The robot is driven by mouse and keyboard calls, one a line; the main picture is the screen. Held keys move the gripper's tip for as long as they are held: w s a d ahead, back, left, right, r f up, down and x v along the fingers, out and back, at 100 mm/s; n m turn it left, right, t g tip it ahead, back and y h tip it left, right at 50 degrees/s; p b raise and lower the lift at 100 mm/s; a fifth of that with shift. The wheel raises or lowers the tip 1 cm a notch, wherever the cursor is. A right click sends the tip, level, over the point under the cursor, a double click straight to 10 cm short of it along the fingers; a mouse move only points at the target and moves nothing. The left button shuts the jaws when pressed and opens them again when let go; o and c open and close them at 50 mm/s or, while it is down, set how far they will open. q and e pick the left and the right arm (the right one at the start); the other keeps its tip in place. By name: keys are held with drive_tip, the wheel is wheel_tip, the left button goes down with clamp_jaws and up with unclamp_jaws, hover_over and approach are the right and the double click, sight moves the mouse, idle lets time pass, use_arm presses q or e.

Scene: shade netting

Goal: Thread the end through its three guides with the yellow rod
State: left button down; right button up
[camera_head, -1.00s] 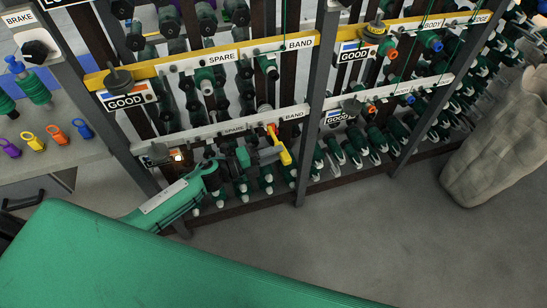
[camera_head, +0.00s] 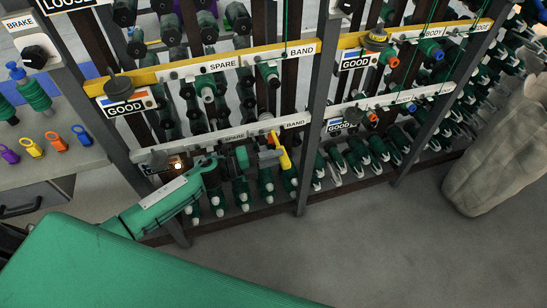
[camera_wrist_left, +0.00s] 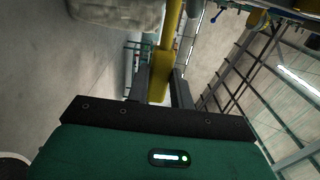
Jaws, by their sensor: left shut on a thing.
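My left gripper (camera_head: 262,156) reaches in from the left, in front of the lower white SPARE/BAND rail. It is shut on the yellow rod (camera_head: 282,152), which stands tilted at the fingertips. In the left wrist view the yellow rod (camera_wrist_left: 158,75) lies between the two dark fingers (camera_wrist_left: 160,92) and runs away from the gripper. Thin green strands (camera_head: 285,25) hang near the upper BAND label and farther right. I cannot tell which strand end or which guides are the task's own. My right gripper is not in view.
A rack with yellow upper rails (camera_head: 228,65), white lower rails (camera_head: 225,137), dark posts and rows of green spools surrounds the gripper. A shelf (camera_head: 50,165) with coloured rings is at left, a grey sack (camera_head: 500,145) at right. The floor (camera_head: 370,240) in front is clear.

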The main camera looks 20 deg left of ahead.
sight(283, 167)
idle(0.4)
use_arm(q)
drive_tip(key=shift+s+d+p, duration=0.4)
drive_tip(key=shift+s+d, duration=0.05)
drive_tip(key=shift+s, duration=0.25)
drive_tip(key=shift+s+d+p, duration=0.35)
drive_tip(key=shift+s+d, duration=0.35)
drive_tip(key=shift+s, duration=0.3)
